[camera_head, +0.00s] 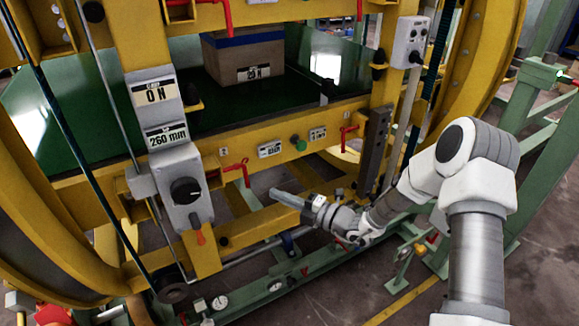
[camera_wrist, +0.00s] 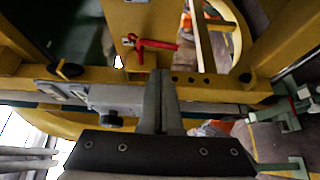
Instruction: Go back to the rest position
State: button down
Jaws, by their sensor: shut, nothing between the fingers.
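My arm reaches in from the right in the head view, and my gripper (camera_head: 274,191) points left, in front of the yellow frame's lower beam. In the wrist view my gripper (camera_wrist: 160,78) shows as two grey fingers side by side, closed together with nothing held. The fingertips are below a red handle (camera_wrist: 150,44) on the yellow frame in the wrist view. I cannot tell whether they touch anything.
The yellow ring inverter frame (camera_head: 278,130) fills the left and middle. A cardboard box (camera_head: 222,66) sits on its green bed (camera_head: 100,133). A grey control box with a black knob (camera_head: 183,185) hangs at the left. Green rails (camera_head: 270,286) run along the floor below. A green stand (camera_head: 525,100) is at the right.

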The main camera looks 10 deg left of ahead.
jog(key=s+d+r+n+g+h+p, duration=0.2)
jog(key=s+r+n+g+h, duration=0.15)
jog(key=s+r+n, duration=0.6)
jog(key=s+d+r+n+g+h+p, duration=0.3)
jog(key=s+r+n, duration=0.35)
jog(key=n, duration=0.65)
jog(key=s+d+r+n+t+h+p, duration=0.2)
jog(key=s+d+r+n+h, duration=0.3)
jog(key=d+n, duration=0.4)
jog(key=s+d+r+n+t+h+p, duration=0.1)
jog(key=s+d+r+n+t+h, duration=0.2)
jog(key=s+d+r+n+h, duration=0.2)
jog(key=s+d+r+n, duration=0.3)
jog(key=d+n, duration=0.1)
jog(key=d, duration=0.2)
jog(key=shift+d+r+p, duration=0.15)
jog(key=shift+r+p, duration=0.1)
jog(key=shift+p, duration=0.1)
